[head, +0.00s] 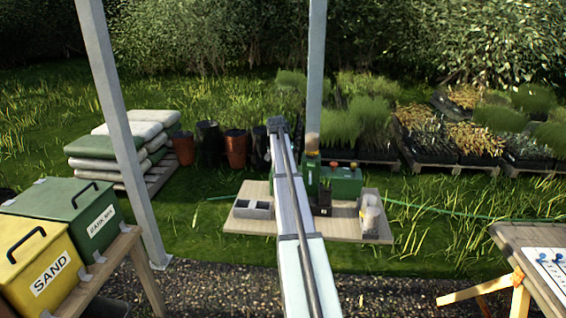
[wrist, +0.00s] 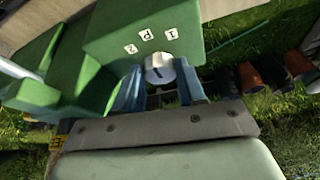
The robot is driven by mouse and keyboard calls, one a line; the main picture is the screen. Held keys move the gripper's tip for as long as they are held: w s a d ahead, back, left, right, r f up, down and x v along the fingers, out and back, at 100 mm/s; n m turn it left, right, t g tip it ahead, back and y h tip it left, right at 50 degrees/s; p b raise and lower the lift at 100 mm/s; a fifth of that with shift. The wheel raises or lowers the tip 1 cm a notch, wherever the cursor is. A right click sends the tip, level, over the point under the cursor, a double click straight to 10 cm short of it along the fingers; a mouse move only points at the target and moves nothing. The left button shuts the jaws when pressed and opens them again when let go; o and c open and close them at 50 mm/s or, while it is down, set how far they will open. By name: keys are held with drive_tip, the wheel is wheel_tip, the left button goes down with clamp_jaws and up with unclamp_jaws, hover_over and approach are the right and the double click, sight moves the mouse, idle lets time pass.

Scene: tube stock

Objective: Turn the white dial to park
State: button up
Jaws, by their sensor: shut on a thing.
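The white dial (wrist: 158,67) sits on a green panel (wrist: 105,35) in the wrist view. Small white labels on the panel read 2, P (wrist: 147,35) and 1, with P between the other two. A dark mark shows on the dial's near side; I cannot tell which label the dial is set to. My gripper (wrist: 160,77) has its blue fingers on either side of the dial and is shut on it. In the head view the green machine (head: 345,182) stands on a pale board, partly behind my arm; the dial and my fingers cannot be made out there.
The pale board (head: 245,222) also holds a grey divided tray (head: 253,209) and a clear container (head: 370,212). A metal post (head: 315,70) rises by the machine. Pots (head: 236,148) and plant trays stand behind. Yellow and green bins (head: 75,215) are at left, a table (head: 520,245) at right.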

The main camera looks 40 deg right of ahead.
drive_tip(key=o, duration=1.1)
drive_tip(key=shift+c, duration=0.2)
drive_tip(key=v, duration=1.3)
drive_tip(key=shift+a+r, duration=0.2)
drive_tip(key=shift+r, duration=0.15)
drive_tip(key=shift+s, duration=0.1)
